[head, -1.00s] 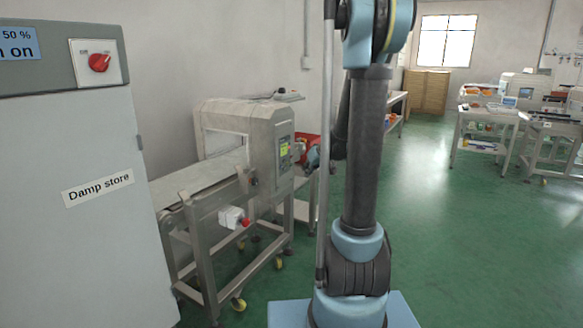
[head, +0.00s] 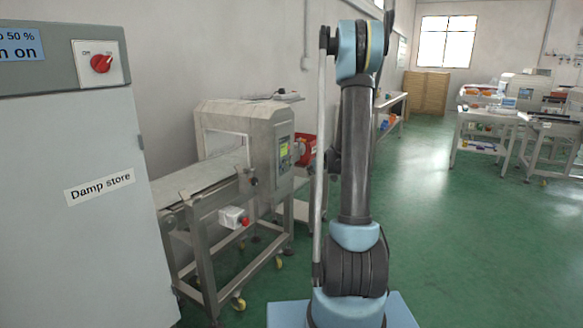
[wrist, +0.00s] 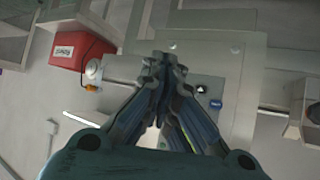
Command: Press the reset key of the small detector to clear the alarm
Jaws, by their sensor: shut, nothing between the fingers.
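A grey metal detector (head: 245,130) with a conveyor through its opening stands left of my arm in the head view. Its right face has a panel with a green display (head: 284,150). In the wrist view, a pale metal surface lies beyond my fingers, with a blue key (wrist: 216,103) and a dark key (wrist: 201,88) just right of them. Lettering on the blue key is too small to read. My gripper (wrist: 163,64) is shut and empty, its fingertips left of these keys; contact cannot be told. The gripper is hidden in the head view.
A red box (wrist: 80,48) with a white label is left of my fingers, near a small orange part (wrist: 91,88). The Damp store cabinet (head: 70,200) stands at the left. A red-buttoned box (head: 233,217) is on the conveyor frame.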

